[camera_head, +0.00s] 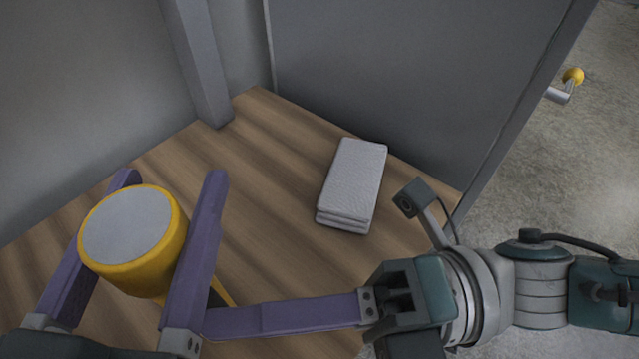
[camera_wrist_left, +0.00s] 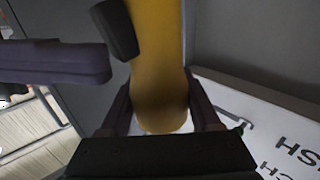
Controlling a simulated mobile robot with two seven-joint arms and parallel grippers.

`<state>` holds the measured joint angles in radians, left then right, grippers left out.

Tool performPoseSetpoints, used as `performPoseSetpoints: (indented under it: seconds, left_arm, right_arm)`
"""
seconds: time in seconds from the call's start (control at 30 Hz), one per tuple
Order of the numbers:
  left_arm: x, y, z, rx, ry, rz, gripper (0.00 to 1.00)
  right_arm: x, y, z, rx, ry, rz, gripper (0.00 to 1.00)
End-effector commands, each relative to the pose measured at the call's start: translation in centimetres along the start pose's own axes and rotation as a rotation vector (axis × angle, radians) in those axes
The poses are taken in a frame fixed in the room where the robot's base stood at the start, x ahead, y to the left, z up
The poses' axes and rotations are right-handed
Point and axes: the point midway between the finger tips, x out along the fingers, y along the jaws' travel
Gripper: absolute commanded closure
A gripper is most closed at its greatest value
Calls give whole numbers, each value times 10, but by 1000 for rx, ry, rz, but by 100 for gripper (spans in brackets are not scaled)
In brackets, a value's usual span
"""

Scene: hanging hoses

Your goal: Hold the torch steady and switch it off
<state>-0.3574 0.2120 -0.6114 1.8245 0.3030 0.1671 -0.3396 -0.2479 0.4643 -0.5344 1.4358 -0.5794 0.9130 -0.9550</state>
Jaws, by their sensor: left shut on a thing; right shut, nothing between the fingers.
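The yellow torch (camera_head: 150,262) has a round grey face turned up toward me in the head view. My left gripper (camera_head: 170,178) is shut on it, with one purple finger on each side. In the left wrist view, the torch's yellow body (camera_wrist_left: 160,45) runs upward between the fingers, and a black switch-like part (camera_wrist_left: 115,30) sticks out on its left. My right gripper (camera_head: 207,320) is shut and empty, its fingers pointing left at the torch's side. Its tip also shows in the left wrist view (camera_wrist_left: 108,63), just below the black part; I cannot tell whether they touch.
A folded white cloth (camera_head: 352,185) lies on the wooden surface (camera_head: 270,215), clear of both grippers. Grey walls and a post (camera_head: 197,60) stand behind. A yellow knob (camera_head: 573,76) is at the far right. The left wrist view shows a white lettered panel (camera_wrist_left: 235,105).

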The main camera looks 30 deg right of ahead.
Motion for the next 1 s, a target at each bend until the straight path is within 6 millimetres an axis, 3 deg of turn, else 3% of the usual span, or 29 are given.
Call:
performPoseSetpoints:
  seconds: [0.17, 0.37, 0.47, 0.8, 1.0]
  left_arm:
    - [0, 1, 0, -3, -1, 2, 100]
    - [0, 1, 0, -3, -1, 2, 100]
    - [0, 1, 0, -2, 0, 1, 100]
    - [0, 0, 0, -1, -1, 1, 100]
    - [0, 0, 0, -1, -1, 1, 100]
  right_arm:
    - [-1, -1, 0, 0, -5, -6, 100]
    - [-16, 7, -16, 3, -1, -6, 100]
    - [-31, 15, -30, 5, 1, -5, 100]
    - [-102, 33, -25, 2, 1, -4, 100]
    - [-121, 38, -24, 1, 0, -1, 100]
